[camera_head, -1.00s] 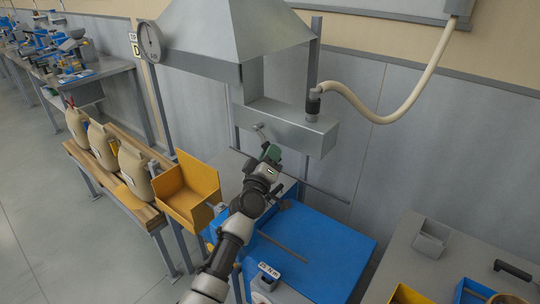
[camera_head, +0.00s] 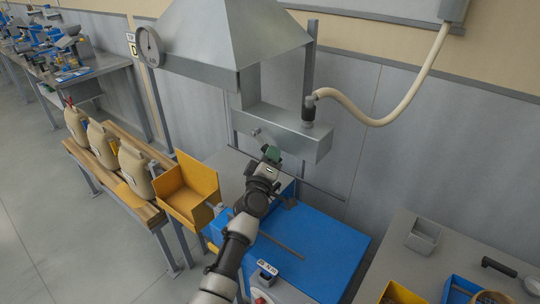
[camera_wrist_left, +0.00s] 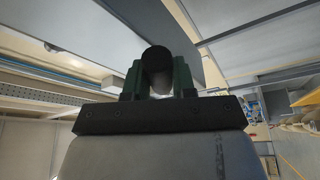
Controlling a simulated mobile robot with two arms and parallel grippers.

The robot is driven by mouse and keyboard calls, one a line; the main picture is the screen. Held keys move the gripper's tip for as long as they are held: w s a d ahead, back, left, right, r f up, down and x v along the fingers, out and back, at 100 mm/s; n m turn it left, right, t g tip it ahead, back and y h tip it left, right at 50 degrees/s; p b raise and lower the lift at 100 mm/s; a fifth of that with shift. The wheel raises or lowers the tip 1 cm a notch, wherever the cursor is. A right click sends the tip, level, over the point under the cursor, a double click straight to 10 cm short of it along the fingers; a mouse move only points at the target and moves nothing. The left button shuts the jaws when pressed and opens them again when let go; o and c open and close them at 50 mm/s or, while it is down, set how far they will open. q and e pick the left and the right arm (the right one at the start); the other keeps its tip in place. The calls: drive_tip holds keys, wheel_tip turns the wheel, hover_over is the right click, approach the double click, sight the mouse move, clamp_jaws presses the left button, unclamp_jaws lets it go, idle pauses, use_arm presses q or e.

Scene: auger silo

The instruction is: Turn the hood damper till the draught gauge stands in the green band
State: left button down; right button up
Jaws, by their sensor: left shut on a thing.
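The grey hood (camera_head: 225,40) hangs over the blue-topped bench, with a grey duct box (camera_head: 283,130) under it. The round draught gauge (camera_head: 149,46) is at the hood's left corner; its needle and bands are too small to read. The damper's small grey lever (camera_head: 261,136) shows at the front of the box. My left gripper (camera_head: 271,153) is at the lever's lower end. In the left wrist view its green fingers (camera_wrist_left: 158,78) are shut on a dark, round-ended grip (camera_wrist_left: 157,60), apparently the damper handle. My right gripper is not in view.
A blue bench top (camera_head: 320,245) lies below my left arm. A grey table (camera_head: 455,240) with bins is at right.

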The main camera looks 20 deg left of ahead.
use_arm(q)
drive_tip(key=c, duration=0.9)
unclamp_jaws()
drive_tip(key=s, duration=0.3)
drive_tip(key=s+f+b, duration=0.1)
drive_tip(key=s, duration=0.3)
drive_tip(key=s+f, duration=0.1)
drive_tip(key=s, duration=0.2)
drive_tip(key=shift+s, duration=0.3)
drive_tip(key=shift+f, duration=0.1)
